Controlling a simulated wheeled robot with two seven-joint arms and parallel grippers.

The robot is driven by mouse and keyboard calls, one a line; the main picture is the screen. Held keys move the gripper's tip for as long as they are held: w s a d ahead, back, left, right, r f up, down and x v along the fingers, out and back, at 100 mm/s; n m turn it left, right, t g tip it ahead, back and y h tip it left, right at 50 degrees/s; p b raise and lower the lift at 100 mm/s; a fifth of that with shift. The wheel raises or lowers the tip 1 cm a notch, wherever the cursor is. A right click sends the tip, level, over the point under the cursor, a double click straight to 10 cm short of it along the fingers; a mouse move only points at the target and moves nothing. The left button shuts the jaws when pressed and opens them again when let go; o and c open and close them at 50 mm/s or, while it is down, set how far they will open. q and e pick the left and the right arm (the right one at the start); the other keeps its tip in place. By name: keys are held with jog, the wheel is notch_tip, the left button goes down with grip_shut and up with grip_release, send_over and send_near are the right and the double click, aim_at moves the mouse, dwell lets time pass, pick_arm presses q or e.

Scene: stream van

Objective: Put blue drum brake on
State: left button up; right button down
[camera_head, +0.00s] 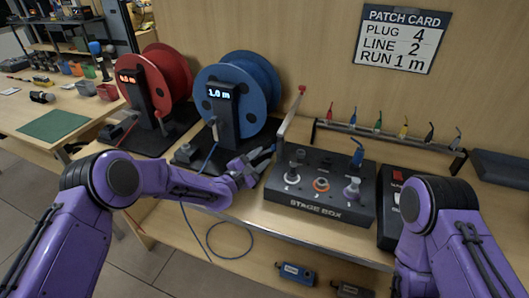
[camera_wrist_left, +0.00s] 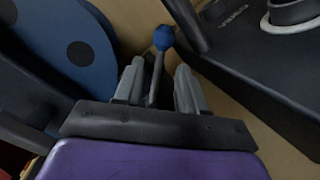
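The blue drum (camera_head: 238,95) stands on a dark base with a display post reading 1.0 m. It also shows at the left of the left wrist view (camera_wrist_left: 72,45). My left gripper (camera_head: 262,158) is beside the drum's right side, between it and the stage box. In the left wrist view its two grey fingers (camera_wrist_left: 158,88) are apart. A thin grey lever with a blue knob (camera_wrist_left: 164,38) stands between them, with gaps visible on both sides. The lever is largely hidden by the gripper in the head view. My right gripper is out of view.
The stage box (camera_head: 318,190) is close to the right of my left gripper, with an upright red-tipped bar (camera_head: 291,115) behind. The red drum (camera_head: 165,75) stands at left. A blue cable (camera_head: 227,258) hangs below the bench edge. Coloured plugs sit on a rack (camera_head: 385,135).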

aim_at(265, 152)
pick_arm(q)
jog(key=shift+x, duration=0.85)
jog(key=shift+w+d, duration=0.25)
jog(key=shift+w, duration=0.15)
jog(key=shift+w, duration=0.1)
grip_shut()
